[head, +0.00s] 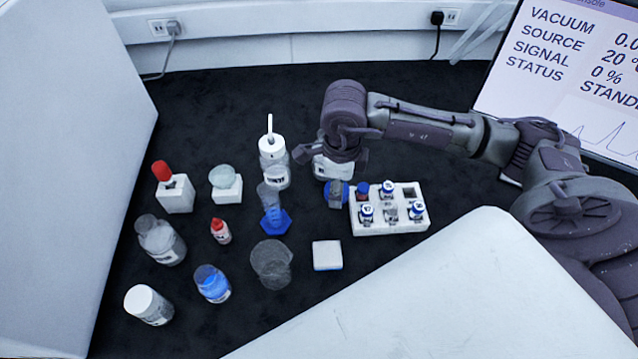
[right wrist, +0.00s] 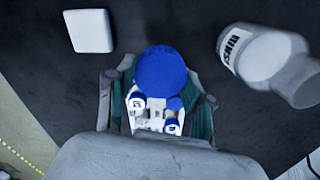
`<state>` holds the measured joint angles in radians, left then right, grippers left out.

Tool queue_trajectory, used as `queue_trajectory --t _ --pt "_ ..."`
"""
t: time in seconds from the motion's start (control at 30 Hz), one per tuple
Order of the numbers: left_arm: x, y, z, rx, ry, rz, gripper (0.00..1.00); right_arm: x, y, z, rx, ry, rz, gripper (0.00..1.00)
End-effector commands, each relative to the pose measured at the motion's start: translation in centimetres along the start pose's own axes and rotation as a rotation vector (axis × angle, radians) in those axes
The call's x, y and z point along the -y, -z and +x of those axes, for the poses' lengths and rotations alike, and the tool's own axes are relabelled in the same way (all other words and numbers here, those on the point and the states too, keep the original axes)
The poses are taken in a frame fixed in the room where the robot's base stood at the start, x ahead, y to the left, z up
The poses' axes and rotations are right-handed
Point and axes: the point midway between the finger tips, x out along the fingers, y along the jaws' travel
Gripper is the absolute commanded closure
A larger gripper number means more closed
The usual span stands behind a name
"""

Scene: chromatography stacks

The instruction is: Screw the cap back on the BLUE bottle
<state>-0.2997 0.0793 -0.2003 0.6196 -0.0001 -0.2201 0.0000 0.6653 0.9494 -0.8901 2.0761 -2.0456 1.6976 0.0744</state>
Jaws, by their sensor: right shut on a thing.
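The blue bottle (head: 212,286), a small clear bottle with blue liquid and a label, stands at the front left of the bench. No cap shows on its top. My right gripper (head: 338,194) is well to the right of it and further back, next to the vial rack. It is shut on a round blue cap (right wrist: 162,72), seen between the fingers in the right wrist view. In the head view the cap (head: 328,194) is partly hidden by a finger. My left gripper is not in view.
A white vial rack (head: 390,227) holds several blue-capped vials. A white block (head: 327,254), clear beaker (head: 271,265), blue-based cylinder (head: 275,220) and red-topped dropper bottle (head: 221,231) stand between. A white-capped bottle (head: 148,304) and clear bottle (head: 161,240) flank the blue bottle.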

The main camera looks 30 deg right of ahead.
Motion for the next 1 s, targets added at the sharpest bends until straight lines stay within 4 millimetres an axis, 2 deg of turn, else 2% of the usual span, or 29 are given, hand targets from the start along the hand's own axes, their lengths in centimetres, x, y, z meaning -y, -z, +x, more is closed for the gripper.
queue_trajectory --t 0.1,0.3,1.0 --pt "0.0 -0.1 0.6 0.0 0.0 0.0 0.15 -1.1 2.2 -1.2 -0.002 0.003 -0.001 0.69" --pt "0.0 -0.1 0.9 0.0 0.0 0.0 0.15 -2.2 4.1 -2.7 0.0 0.002 0.0 0.69" --pt "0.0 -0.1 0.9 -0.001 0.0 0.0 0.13 -2.5 4.6 -3.1 0.0 0.0 0.0 0.69"
